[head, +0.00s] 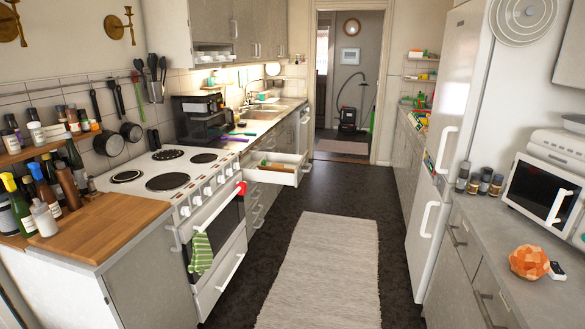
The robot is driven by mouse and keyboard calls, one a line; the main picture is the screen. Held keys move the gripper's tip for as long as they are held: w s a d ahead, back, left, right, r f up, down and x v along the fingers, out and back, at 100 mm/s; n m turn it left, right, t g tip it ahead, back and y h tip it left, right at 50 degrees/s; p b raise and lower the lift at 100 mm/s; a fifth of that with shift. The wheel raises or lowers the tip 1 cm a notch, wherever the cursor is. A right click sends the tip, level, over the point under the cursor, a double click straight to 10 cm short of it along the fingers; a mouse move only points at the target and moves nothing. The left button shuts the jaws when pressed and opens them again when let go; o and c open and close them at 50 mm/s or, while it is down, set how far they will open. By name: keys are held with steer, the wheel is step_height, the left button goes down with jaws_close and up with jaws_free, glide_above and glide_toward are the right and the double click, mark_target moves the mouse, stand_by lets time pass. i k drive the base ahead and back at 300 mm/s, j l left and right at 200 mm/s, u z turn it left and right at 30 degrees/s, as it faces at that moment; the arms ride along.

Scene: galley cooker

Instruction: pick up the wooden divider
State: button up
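An open white drawer (282,179) sticks out from the left counter, just past the cooker. Small brown, wood-coloured and green things (276,166) lie in it. They are too small to tell whether one of them is the wooden divider. I cannot clearly make out the divider anywhere else. My gripper is not in view, so its state and its place relative to the drawer do not show.
The white cooker (176,172) stands on the left, with a striped green towel (201,253) on its front. A pale rug (322,270) lies on the dark floor between the counters. The fridge (447,130) and microwave (541,190) stand right. The aisle looks clear.

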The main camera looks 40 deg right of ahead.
mark_target(274, 167)
steer(key=i+l+z, duration=0.25)
steer(key=i+z, duration=0.2)
steer(key=i+l+z, duration=0.1)
steer(key=i+z, duration=0.35)
steer(key=i, duration=1.6)
steer(key=i+u, duration=0.1)
steer(key=i, duration=0.4)
steer(key=i+l+u, duration=0.1)
steer(key=i, duration=0.4)
